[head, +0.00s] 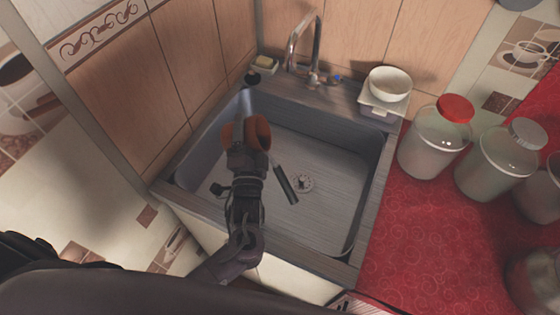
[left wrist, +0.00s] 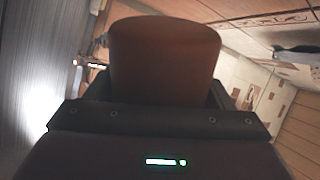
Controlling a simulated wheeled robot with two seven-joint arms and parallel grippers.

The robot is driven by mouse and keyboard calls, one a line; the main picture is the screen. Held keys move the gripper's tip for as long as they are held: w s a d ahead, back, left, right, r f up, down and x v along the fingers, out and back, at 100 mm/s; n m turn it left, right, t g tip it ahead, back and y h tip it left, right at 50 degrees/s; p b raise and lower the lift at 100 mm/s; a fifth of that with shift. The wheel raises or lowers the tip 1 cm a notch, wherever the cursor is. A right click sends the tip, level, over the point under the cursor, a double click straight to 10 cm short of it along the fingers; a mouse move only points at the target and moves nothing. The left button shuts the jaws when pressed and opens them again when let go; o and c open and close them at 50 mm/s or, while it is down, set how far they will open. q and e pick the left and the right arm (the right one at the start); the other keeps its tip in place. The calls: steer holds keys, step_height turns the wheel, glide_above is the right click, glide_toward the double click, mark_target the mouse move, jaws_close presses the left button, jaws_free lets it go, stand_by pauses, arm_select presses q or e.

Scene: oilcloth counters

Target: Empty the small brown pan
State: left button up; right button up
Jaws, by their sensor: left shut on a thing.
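The small brown pan (head: 257,132) is held over the left part of the sink, tipped on its side. Its dark handle (head: 286,186) points down toward the lower right. My left gripper (head: 245,150) is shut on the pan. In the left wrist view the pan (left wrist: 165,58) fills the space beyond the gripper, its smooth brown wall facing the camera. The inside of the pan is hidden, so I cannot tell whether anything is in it. My right gripper is not in view.
The tap (head: 300,45) stands at the back. A white bowl (head: 390,83) sits at the back right corner. A red-lidded jar (head: 433,145) and other jars stand on the red oilcloth counter (head: 420,245).

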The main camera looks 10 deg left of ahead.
arm_select(q)
steer(key=shift+r+m, duration=0.25)
steer(key=shift+m, duration=0.05)
steer(key=shift+d+f+m, duration=0.2)
steer(key=shift+d+m, duration=0.1)
steer(key=shift+w+d+f+m+h+b, duration=0.15)
steer(key=shift+d+m+h+b, duration=0.15)
steer(key=shift+d+m, duration=0.25)
steer(key=shift+a+f+m+t, duration=0.1)
steer(key=shift+a+m+t, duration=0.05)
steer(key=shift+m+t, duration=0.15)
steer(key=shift+d+r+m+h+p, duration=0.1)
steer(key=shift+r+m+h+p, duration=0.15)
steer(key=shift+m+p, duration=0.4)
steer(key=shift+d+r+m+h+p, duration=0.15)
steer(key=shift+m+h+p, duration=0.2)
steer(key=shift+m+p, duration=0.25)
steer(key=shift+f+m+h+p, duration=0.3)
steer(key=shift+m+p, duration=0.15)
steer(key=shift+m, duration=0.15)
